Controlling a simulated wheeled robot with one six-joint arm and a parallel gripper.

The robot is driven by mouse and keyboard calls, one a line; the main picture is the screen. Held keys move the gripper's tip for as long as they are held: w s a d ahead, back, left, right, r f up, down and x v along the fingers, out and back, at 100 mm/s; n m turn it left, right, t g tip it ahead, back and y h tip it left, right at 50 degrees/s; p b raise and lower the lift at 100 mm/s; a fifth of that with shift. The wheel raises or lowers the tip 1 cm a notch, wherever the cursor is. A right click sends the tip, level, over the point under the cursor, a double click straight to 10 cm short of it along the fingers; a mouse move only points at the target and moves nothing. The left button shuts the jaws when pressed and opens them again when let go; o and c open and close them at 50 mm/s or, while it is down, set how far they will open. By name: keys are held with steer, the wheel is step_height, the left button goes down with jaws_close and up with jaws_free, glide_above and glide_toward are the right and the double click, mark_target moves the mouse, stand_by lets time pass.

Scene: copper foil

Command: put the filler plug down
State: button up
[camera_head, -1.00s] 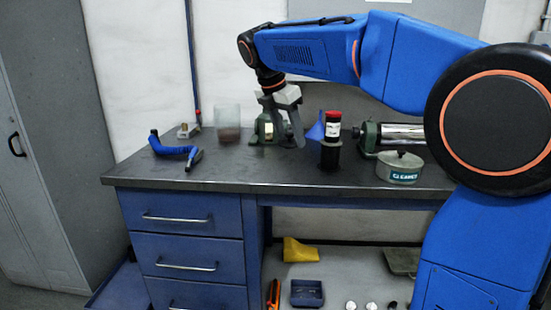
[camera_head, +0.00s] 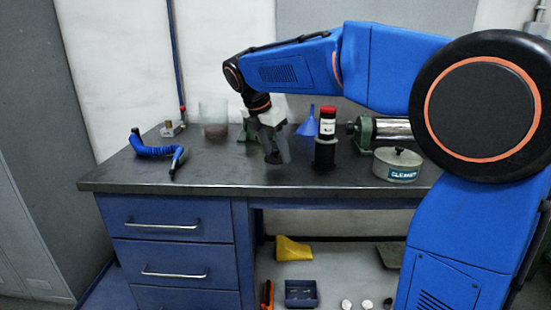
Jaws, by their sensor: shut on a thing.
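My gripper (camera_head: 275,158) hangs from the arm over the middle of the grey workbench (camera_head: 215,172), its grey fingers pointing down and close together. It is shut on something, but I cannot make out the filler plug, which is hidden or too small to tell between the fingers. The fingertips are just above or near the bench top; I cannot tell whether anything touches it. A green device (camera_head: 246,132) stands behind my gripper and is mostly hidden by it.
A black container with a red-capped bottle (camera_head: 327,123) stands right of my gripper, with a blue funnel (camera_head: 306,126) behind. A round tin (camera_head: 397,165) and a green-ended cylinder (camera_head: 393,130) are further right.

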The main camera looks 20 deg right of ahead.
steer(key=shift+f, duration=1.2)
steer(key=o, duration=1.1)
steer(key=shift+f, duration=0.1)
steer(key=shift+c, duration=0.2)
steer(key=v, duration=1.2)
steer(key=s+d+f+m+t+y, duration=0.1)
steer(key=s+d+f+m, duration=0.2)
steer(key=s+f+m, duration=0.4)
steer(key=s+d+f+m+t+y, duration=0.1)
steer(key=s+d+f+m, duration=0.3)
steer(key=s+f+m, duration=0.4)
steer(key=s+d+f+m+y, duration=0.2)
steer(key=s+f+m, duration=0.6)
steer(key=s, duration=0.8)
steer(key=shift+s+d+f+t, duration=0.2)
steer(key=shift+d+f+t, duration=0.2)
steer(key=shift+d+f, duration=0.6)
